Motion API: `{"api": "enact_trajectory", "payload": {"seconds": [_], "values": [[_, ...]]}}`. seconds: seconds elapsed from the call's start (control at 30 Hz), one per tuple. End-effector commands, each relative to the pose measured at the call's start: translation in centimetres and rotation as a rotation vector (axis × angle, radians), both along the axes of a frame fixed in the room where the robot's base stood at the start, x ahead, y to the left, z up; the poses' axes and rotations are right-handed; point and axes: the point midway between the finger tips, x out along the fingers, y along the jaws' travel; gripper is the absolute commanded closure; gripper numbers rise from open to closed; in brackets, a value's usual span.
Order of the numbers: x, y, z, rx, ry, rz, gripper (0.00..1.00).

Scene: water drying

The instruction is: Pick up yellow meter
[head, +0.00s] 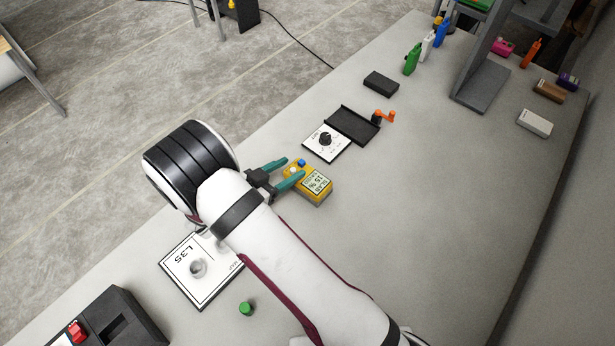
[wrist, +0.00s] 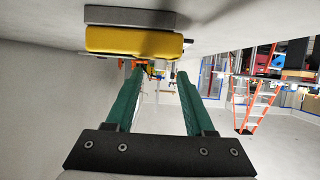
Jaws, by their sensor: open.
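The yellow meter (head: 314,186) lies on the grey table (head: 420,200) with its display facing up, near the middle of the head view. Blue and white knobs show at its upper left end. My gripper (head: 291,170), with two teal fingers, is open right at that knob end of the meter. In the wrist view, the meter (wrist: 134,41) appears above the open fingers (wrist: 160,75), at the upper left. No part of the meter shows clamped between the fingers. The head view does not show clearly whether a finger touches it.
A white dial panel (head: 320,151) and a black tray (head: 352,126) with an orange handle lie beyond the meter. A white L35 plate (head: 185,275), a green button (head: 246,308) and a black box (head: 120,318) are on the near side. Table right of the meter is clear.

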Motion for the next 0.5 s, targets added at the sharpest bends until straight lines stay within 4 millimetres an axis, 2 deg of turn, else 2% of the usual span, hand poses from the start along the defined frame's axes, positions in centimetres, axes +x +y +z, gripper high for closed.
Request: {"api": "enact_trajectory", "payload": {"seconds": [0.1,0.33,0.37,0.5], "values": [[1.13,-1.34,-0.72,-0.002,0.002,-0.003,0.46],[1.46,-1.54,-0.87,-0.001,0.001,-0.001,0.46],[1.46,-1.53,-0.85,-0.001,0.001,-0.001,0.48],[1.43,-1.53,-0.85,0.0,0.002,-0.001,0.73]]}}
